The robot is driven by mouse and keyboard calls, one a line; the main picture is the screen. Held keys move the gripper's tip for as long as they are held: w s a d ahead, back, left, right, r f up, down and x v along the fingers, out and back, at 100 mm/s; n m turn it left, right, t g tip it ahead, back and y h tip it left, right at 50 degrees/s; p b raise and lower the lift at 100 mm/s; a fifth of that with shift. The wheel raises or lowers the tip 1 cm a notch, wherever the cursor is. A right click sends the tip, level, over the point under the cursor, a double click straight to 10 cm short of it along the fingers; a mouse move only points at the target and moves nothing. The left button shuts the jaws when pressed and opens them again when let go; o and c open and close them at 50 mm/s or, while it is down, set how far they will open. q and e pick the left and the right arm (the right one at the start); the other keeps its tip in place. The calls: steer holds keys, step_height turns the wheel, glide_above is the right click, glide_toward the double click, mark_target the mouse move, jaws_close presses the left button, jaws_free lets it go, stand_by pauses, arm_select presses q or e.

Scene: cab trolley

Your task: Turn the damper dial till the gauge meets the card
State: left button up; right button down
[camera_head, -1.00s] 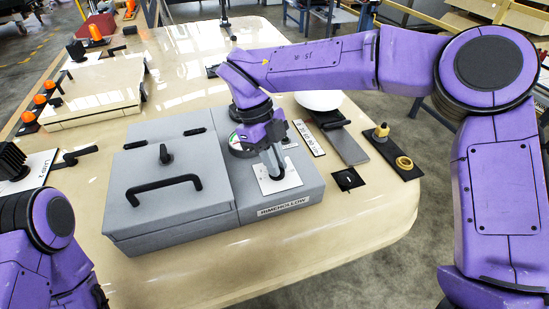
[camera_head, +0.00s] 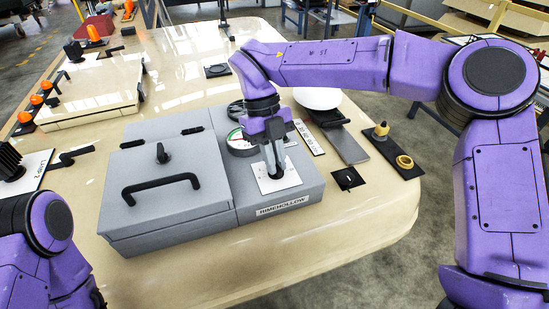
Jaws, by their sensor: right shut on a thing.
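My right gripper (camera_head: 273,172) points down onto the white square plate (camera_head: 290,184) on the grey box's right part. It is shut on the damper dial, which is mostly hidden by the fingers. The round gauge (camera_head: 238,146), with a white face and some green, sits just behind and left of the gripper; its needle is too small to read and the gripper covers part of it. A white strip with dark marks (camera_head: 309,137), possibly the card, lies to the right of the gauge. My left arm shows at the lower left, but its gripper is out of view.
The grey box (camera_head: 150,220) has a lid with a black handle (camera_head: 160,188), a black knob (camera_head: 162,153) and a RIMEHOLLOW label (camera_head: 283,205). A white disc (camera_head: 317,98), a grey slab (camera_head: 347,146) and a black tray with brass parts (camera_head: 392,150) stand right. The front table edge is clear.

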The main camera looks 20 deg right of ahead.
steer(key=c, duration=1.2)
jaws_free()
steer(key=shift+o, duration=0.2)
steer(key=d+p+v, duration=0.1)
steer(key=v, duration=0.9)
steer(key=shift+w+a+r, duration=0.2)
steer(key=shift+a+r, duration=0.05)
steer(key=shift+a, duration=0.25)
